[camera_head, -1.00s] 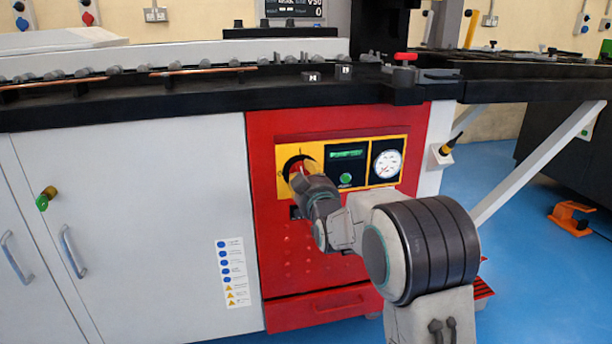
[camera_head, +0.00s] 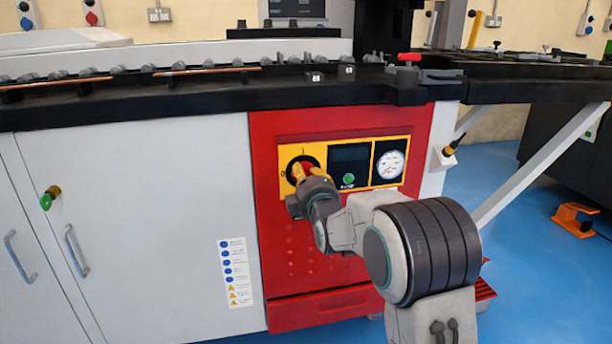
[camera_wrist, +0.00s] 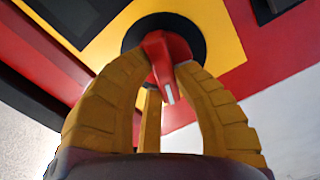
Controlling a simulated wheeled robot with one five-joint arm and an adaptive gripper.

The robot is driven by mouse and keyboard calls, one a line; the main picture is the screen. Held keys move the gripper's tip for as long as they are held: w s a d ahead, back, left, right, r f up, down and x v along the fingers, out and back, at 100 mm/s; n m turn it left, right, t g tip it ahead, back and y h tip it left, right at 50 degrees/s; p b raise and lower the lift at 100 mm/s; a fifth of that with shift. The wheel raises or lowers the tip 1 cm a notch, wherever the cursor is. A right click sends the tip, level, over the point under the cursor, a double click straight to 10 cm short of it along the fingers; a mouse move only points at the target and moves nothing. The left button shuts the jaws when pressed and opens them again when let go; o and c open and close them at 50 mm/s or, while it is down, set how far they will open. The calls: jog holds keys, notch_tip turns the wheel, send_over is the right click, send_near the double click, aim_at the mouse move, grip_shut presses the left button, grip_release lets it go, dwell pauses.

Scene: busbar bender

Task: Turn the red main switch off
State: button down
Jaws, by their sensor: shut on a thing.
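The red main switch (camera_wrist: 165,52) has a white mark on its handle and sits on a black disc on the yellow panel (camera_head: 318,149). In the wrist view, the yellow fingers of my gripper (camera_wrist: 165,68) are closed around the handle from both sides. In the head view, my gripper (camera_head: 303,172) is at the left of the panel, and its fingers and wrist hide most of the switch. The small panel display (camera_head: 348,158) is dark. The exact angle of the handle against the panel marks is hard to tell.
A green button (camera_head: 348,179) and a white gauge (camera_head: 390,164) are right of my gripper. The black bench top (camera_head: 200,101) overhangs the red cabinet front (camera_head: 285,250). The screen (camera_head: 297,9) above the bench is dark.

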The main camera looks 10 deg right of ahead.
jog(key=shift+a+n, duration=0.1)
jog(key=shift+n, duration=2.1)
jog(key=c, duration=0.9)
grip_release()
jog(key=shift+f, duration=0.1)
jog(key=shift+c, duration=0.2)
jog(key=s, duration=1.2)
